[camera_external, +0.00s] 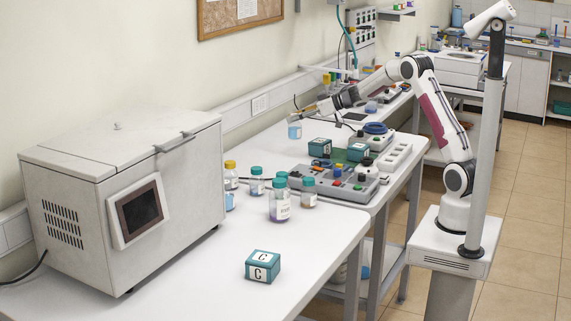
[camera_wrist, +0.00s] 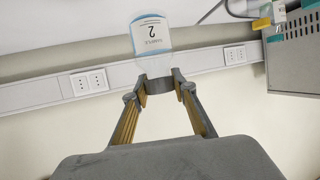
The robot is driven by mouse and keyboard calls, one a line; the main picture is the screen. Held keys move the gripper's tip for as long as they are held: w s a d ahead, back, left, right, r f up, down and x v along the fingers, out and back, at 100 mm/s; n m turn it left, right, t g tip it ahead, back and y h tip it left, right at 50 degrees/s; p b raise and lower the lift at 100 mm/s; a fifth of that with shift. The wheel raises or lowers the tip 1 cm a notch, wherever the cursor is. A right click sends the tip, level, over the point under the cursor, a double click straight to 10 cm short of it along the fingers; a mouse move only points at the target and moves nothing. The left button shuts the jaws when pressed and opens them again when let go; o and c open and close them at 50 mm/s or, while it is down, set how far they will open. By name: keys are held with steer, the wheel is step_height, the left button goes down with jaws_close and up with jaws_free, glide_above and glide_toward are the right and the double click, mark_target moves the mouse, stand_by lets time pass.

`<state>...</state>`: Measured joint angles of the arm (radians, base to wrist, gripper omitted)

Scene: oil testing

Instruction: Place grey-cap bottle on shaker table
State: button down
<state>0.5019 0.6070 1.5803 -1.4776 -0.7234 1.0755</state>
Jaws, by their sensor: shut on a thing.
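My gripper (camera_external: 303,111) is shut on a small clear bottle with pale blue contents (camera_external: 295,131), held up near the wall behind the bench. In the wrist view the fingers close around the bottle's grey cap, and the bottle (camera_wrist: 151,36), labelled "2", appears upside down. In the external view it hangs about upright with its upper end at the fingers. A flat grey unit with coloured knobs (camera_external: 345,190) lies on the bench to the right of and below the bottle. I cannot tell for certain which unit is the shaker table.
Several bottles with teal or yellow caps (camera_external: 256,180) stand beside the large grey cabinet (camera_external: 120,200). A teal box marked C (camera_external: 262,265) sits at the front. More teal boxes (camera_external: 320,147) stand behind the knobbed unit. Wall sockets (camera_wrist: 89,81) show behind the gripper. The front bench is mostly clear.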

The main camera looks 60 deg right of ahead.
step_height(320, 180, up, 11)
steer(key=s+a+n+g+y, duration=0.2)
steer(key=s+a+n+y, duration=0.15)
steer(key=a, duration=1.05)
steer(key=s+a+n+g+y, duration=0.25)
steer(key=s+a, duration=0.25)
steer(key=a, duration=0.9)
steer(key=s+a+n+g+y, duration=0.3)
steer(key=s+a+n+g, duration=0.3)
steer(key=s+a, duration=1.35)
step_height(320, 180, down, 11)
steer(key=shift+a+r, duration=0.15)
steer(key=shift+a, duration=0.1)
step_height(320, 180, down, 6)
